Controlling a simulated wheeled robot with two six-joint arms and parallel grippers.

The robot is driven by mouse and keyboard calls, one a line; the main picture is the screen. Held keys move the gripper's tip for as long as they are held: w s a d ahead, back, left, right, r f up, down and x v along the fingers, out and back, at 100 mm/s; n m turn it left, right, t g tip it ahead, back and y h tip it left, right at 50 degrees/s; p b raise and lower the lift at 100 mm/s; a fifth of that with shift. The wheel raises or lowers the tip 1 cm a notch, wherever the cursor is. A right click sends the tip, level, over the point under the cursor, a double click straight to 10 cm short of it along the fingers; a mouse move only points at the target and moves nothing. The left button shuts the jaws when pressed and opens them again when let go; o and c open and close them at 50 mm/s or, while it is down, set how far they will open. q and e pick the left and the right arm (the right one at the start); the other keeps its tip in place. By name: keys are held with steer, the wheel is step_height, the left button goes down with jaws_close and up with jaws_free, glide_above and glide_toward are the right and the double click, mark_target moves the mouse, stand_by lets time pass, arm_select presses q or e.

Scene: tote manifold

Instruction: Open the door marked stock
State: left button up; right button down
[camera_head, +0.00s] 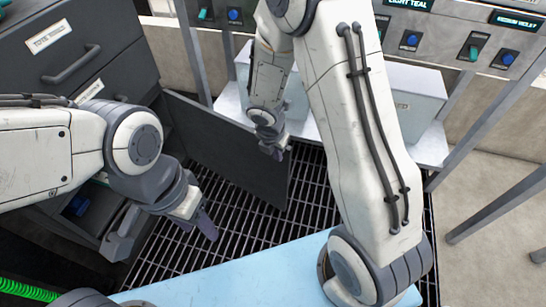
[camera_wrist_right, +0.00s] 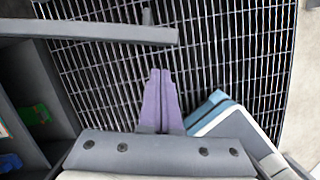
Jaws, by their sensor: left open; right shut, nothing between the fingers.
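A dark grey cabinet door (camera_head: 232,150) stands swung out from the cabinet over the grated floor; no stock marking is readable on it. In the right wrist view its top edge (camera_wrist_right: 100,32) runs across the upper left, and the cabinet interior shows at left. My right gripper (camera_head: 279,152) is near the door's free end in the head view. Its purple fingers (camera_wrist_right: 160,95) are together and empty, apart from the door edge in the wrist view. My left gripper (camera_head: 207,226) is open and empty, in front of the door and beside the cabinet's lower opening.
The dark cabinet (camera_head: 115,50) has drawers with bar handles at left. A grey bin (camera_head: 408,98) sits on a shelf behind my right arm, under a panel of switches (camera_head: 440,38). Metal legs stand at right. A pale blue surface (camera_head: 270,275) lies in front.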

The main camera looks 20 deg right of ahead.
arm_select(q)
steer(key=shift+r, duration=0.25)
arm_select(e)
steer(key=shift+w+d+r, duration=0.15)
steer(key=shift+w+d, duration=0.6)
steer(key=shift+d, duration=0.2)
